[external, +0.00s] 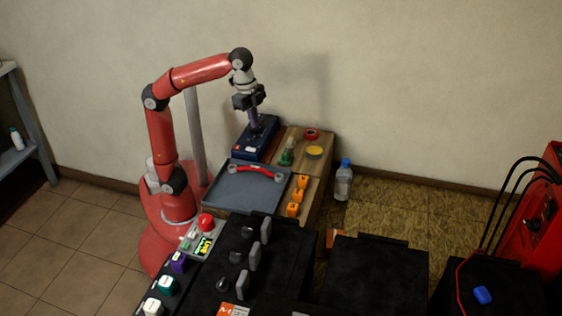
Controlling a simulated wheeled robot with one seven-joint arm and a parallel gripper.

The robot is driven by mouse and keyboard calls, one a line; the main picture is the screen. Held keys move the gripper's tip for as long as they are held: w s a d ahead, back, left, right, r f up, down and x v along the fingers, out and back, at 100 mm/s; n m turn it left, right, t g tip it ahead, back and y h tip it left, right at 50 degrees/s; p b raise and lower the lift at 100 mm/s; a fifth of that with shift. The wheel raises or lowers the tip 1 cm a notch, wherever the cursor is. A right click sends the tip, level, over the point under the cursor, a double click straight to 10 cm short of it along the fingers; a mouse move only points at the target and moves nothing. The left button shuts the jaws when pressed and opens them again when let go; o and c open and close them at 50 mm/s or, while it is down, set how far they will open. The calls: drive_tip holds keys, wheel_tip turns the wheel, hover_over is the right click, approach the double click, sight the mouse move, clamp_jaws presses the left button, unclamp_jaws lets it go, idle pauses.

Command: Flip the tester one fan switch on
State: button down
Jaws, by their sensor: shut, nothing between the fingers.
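A dark blue box (247,147), which looks like the tester, sits on the back left of the wooden bench, with a small white label on its front. My gripper (254,127) points down at the top of this box from above. Its fingers are shut with nothing between them. The fingertips are at or just over the box top; I cannot tell whether they touch. The fan switch cannot be made out; the fingers cover part of the box top.
Orange blocks (296,196), a green item (287,156), a yellow disc (314,152) and a red ring (311,134) are to the right. A bottle (344,180) stands beyond the bench.

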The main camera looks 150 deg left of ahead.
sight(248, 148)
drive_tip(key=s+d+n+b, duration=0.1)
drive_tip(key=s+n, duration=0.3)
drive_tip(key=s, duration=0.5)
drive_tip(key=shift+s+f+y, duration=0.2)
drive_tip(key=shift+s+y, duration=0.1)
drive_tip(key=shift+y, duration=0.1)
drive_tip(key=shift+d, duration=0.1)
drive_tip(key=b+x, duration=0.1)
drive_tip(key=x, duration=0.3)
drive_tip(key=b+x, duration=0.1)
drive_tip(key=x, duration=0.3)
drive_tip(key=b+x, duration=0.2)
drive_tip(key=x, duration=0.3)
drive_tip(key=shift+s+d, duration=0.2)
drive_tip(key=shift+d, duration=0.25)
drive_tip(key=shift+f, duration=0.5)
